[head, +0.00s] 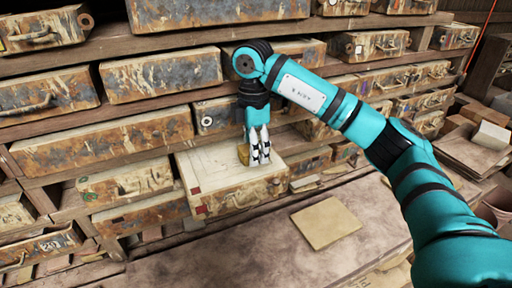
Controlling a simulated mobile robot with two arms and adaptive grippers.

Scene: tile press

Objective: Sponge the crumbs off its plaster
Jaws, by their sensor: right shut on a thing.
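A pulled-out drawer-like block with a pale plaster top (205,162) juts from the rack in the middle of the head view. Its front is rust-stained, with a handle. My right gripper (259,162) points down over the right part of this plaster, shut on a small yellow-brown sponge (242,154). Much of the sponge is hidden behind the fingers; I cannot tell whether it touches the plaster. My left gripper is not in view.
Rusty drawers such as one at the upper left (50,90) fill the shelves around the plaster. A worn bench top (250,255) lies in front, with a flat tan square (326,222) on it. Stacked slabs (465,160) stand at the right.

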